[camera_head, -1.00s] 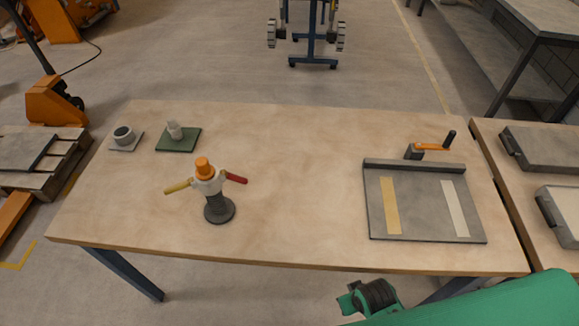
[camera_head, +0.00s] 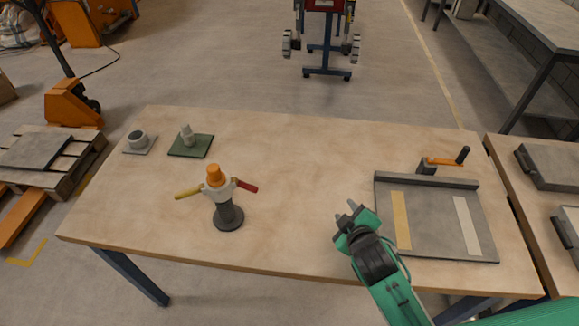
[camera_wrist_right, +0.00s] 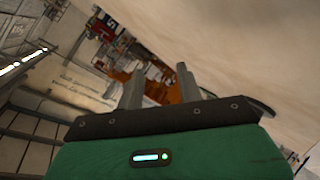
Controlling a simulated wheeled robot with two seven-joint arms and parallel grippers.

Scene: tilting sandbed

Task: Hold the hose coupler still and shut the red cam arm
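The hose coupler (camera_head: 216,193) stands upright on a dark round base left of the table's middle, with an orange plug (camera_head: 214,175) on top. Its red cam arm (camera_head: 246,186) sticks out to the right and its yellow cam arm (camera_head: 188,193) to the left. Both arms stand out from the body. My right gripper (camera_head: 348,214) is over the table's front part, well right of the coupler and apart from it. Its two fingers are spread with nothing between them, as the right wrist view (camera_wrist_right: 160,88) also shows. My left gripper is not in view.
A grey tilting bed (camera_head: 437,250) with a yellow and a white strip lies at the right, with an orange crank (camera_head: 442,161) behind it. The table's middle is clear.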

